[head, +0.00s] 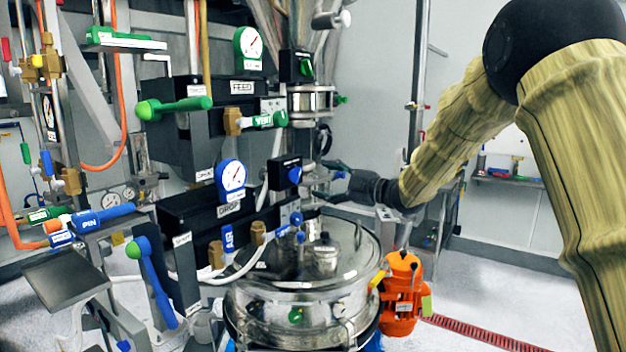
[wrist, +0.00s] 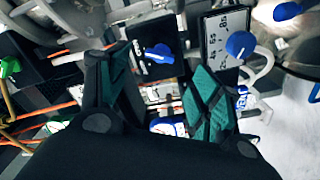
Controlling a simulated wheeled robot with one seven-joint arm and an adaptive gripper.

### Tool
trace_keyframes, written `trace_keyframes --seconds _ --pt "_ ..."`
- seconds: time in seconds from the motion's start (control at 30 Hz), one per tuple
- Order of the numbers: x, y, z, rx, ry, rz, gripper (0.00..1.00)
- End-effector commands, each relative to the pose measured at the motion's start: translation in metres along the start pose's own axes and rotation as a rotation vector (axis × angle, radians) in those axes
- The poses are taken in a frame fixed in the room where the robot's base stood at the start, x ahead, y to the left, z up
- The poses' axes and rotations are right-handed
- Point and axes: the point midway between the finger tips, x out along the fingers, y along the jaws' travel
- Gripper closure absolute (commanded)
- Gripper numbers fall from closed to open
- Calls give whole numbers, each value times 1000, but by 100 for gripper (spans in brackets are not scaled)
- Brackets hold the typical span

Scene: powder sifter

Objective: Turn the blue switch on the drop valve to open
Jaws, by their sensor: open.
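The blue switch (head: 295,174) sits on the face of a small black box (head: 281,165), just right of the round blue gauge and above the DROP label. In the wrist view the blue switch (wrist: 160,53) lies ahead of the fingers, roughly between them and apart from both. My gripper (head: 326,180) comes in from the right, level with the switch and a short way right of it. The dark fingers with green pads (wrist: 152,88) are spread wide and hold nothing. I cannot read the switch's position markings.
A blue-rimmed gauge (head: 231,175) and the DROP box (head: 205,212) stand left of the switch. A green switch (head: 306,67) is higher up. The steel sifter (head: 300,285) lies below, with an orange motor (head: 402,290) at its right. White hoses and blue-handled valves crowd the space underneath.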

Motion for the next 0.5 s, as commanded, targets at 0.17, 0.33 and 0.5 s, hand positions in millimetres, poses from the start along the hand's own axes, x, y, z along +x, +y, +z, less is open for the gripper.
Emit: trace_keyframes --seconds 0.17,0.33,0.5 --pt "-24 0 1 1 -2 1 35" --pt "-34 0 0 0 0 1 35" --pt "-36 0 0 0 0 0 35"
